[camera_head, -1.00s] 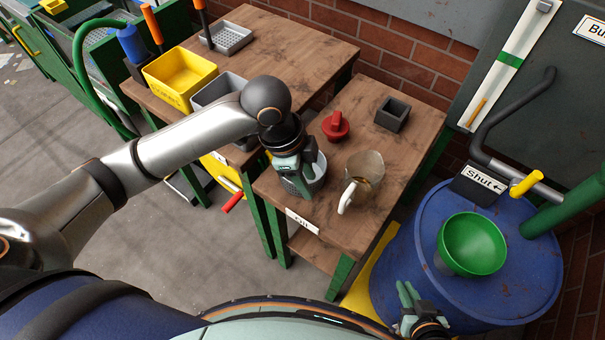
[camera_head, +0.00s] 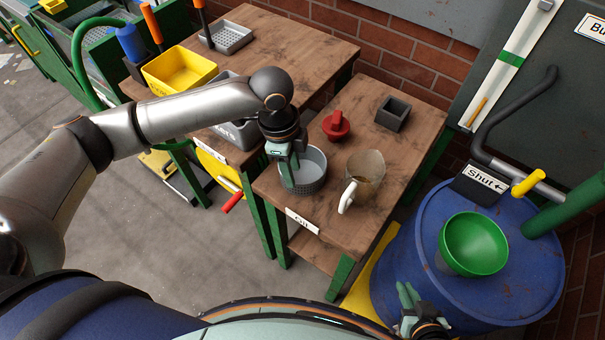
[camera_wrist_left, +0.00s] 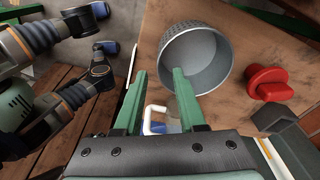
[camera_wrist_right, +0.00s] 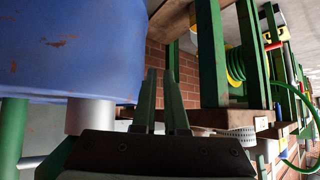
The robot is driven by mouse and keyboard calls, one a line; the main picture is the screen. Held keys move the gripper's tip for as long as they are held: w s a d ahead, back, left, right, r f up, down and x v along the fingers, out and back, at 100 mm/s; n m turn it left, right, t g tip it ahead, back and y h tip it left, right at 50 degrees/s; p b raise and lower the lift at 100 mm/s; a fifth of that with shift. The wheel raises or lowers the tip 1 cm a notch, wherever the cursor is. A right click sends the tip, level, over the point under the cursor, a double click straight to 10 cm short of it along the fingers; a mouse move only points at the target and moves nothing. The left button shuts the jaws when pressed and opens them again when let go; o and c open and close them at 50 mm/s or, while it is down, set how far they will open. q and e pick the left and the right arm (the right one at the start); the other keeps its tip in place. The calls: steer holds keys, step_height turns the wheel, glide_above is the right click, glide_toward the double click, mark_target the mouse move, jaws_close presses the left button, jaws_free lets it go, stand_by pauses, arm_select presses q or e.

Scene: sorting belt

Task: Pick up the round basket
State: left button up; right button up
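The round basket (camera_head: 309,186) is grey with a perforated wall and stands upright near the left edge of the small wooden table. It also shows in the left wrist view (camera_wrist_left: 210,70). My left gripper (camera_head: 284,162) is at the basket's left rim, pointing down. In the left wrist view its fingers (camera_wrist_left: 160,78) are apart with nothing gripped between them; one finger overlaps the basket's rim and the other is outside. Whether they touch the wall I cannot tell. My right gripper (camera_head: 408,292) is low beside the blue drum, with a narrow empty gap between its fingers (camera_wrist_right: 161,75).
On the same table are a clear jug (camera_head: 366,170) with a white handle, a red knobbed object (camera_head: 336,125) and a grey square box (camera_head: 392,114). The blue drum (camera_head: 400,255) carries a green funnel (camera_head: 473,243). A yellow bin (camera_head: 180,70) stands on the other table.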

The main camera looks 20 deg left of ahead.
mark_target(297, 183)
arm_select(q)
steer(key=f, duration=0.2)
steer(key=d+f, duration=0.1)
steer(key=f, duration=0.2)
steer(key=shift+c, duration=0.4)
steer(key=shift+r, duration=0.1)
jaws_close()
stand_by(0.9)
